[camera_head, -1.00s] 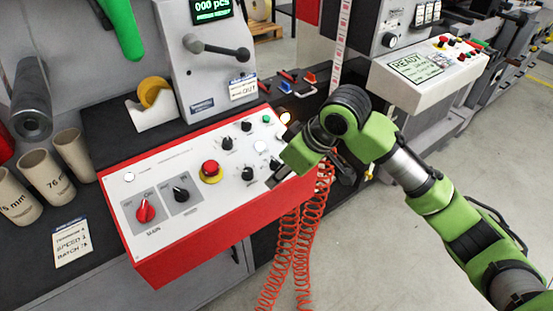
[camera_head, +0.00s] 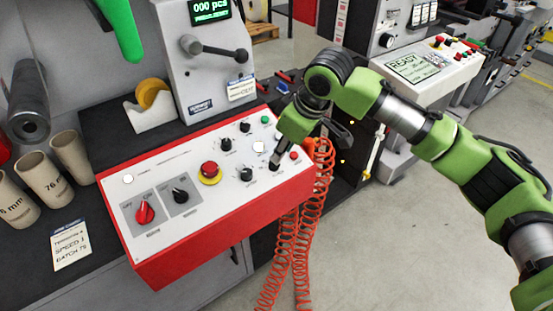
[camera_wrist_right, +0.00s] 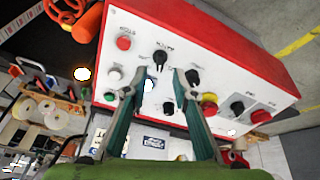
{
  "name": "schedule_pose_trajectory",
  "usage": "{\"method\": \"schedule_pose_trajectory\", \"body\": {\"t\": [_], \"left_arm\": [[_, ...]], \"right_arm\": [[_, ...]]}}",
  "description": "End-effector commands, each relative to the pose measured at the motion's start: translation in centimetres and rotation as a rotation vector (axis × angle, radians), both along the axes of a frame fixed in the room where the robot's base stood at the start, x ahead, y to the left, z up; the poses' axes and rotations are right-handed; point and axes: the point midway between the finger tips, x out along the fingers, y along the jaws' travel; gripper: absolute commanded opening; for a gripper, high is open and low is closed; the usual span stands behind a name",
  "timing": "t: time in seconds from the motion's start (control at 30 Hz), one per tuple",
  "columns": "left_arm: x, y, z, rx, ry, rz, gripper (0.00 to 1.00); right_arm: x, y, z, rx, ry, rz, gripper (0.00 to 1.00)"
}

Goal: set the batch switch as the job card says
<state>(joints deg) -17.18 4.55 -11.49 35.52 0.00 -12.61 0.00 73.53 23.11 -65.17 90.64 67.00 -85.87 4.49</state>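The red control box (camera_head: 215,228) has a white sloping panel with several black knobs. The black knob (camera_head: 274,166) nearest the red button is at the panel's right end; it also shows in the right wrist view (camera_wrist_right: 160,57). My right gripper (camera_head: 276,157) points down at it. In the wrist view my right gripper (camera_wrist_right: 155,82) is open, its fingertips apart on either side of this knob; contact is unclear.
A red mushroom button (camera_head: 209,170), a red rotary switch (camera_head: 144,212) and another black knob (camera_head: 247,174) share the panel. A counter (camera_head: 211,11) stands behind, showing 000 pcs. Orange coiled hoses (camera_head: 300,220) hang at the box's right. Cardboard tubes (camera_head: 43,175) stand at left.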

Motion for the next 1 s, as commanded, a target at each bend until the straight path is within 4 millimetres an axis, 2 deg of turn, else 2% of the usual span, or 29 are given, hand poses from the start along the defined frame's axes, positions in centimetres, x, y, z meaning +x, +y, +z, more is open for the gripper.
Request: {"method": "schedule_pose_trajectory", "body": {"t": [0.1,0.3,0.7,0.73,0.8,0.83,1.0], "left_arm": [[0.0,0.0,0.1,0.000,0.000,0.000,0.36],[0.0,0.1,0.2,0.001,0.000,0.000,0.36],[0.0,0.1,0.2,0.001,0.001,0.001,0.36],[0.0,0.1,0.2,0.001,0.000,0.001,0.36],[0.0,0.1,0.2,0.001,0.000,0.001,0.36],[0.0,0.1,0.2,0.001,0.000,0.001,0.36],[0.0,0.1,0.2,0.001,0.000,0.001,0.36]], "right_arm": [[0.6,0.7,-2.2,0.000,0.003,0.000,0.26],[1.4,1.4,-4.6,-0.001,0.001,0.001,0.26],[1.7,1.6,-5.4,0.001,-0.001,0.001,0.26],[1.7,1.6,-5.4,0.001,-0.001,0.001,0.23],[1.7,1.6,-5.4,0.001,-0.001,0.001,0.05],[1.7,1.6,-5.4,0.001,-0.001,0.001,0.00],[1.7,1.6,-5.4,0.001,-0.001,0.001,0.00]]}}
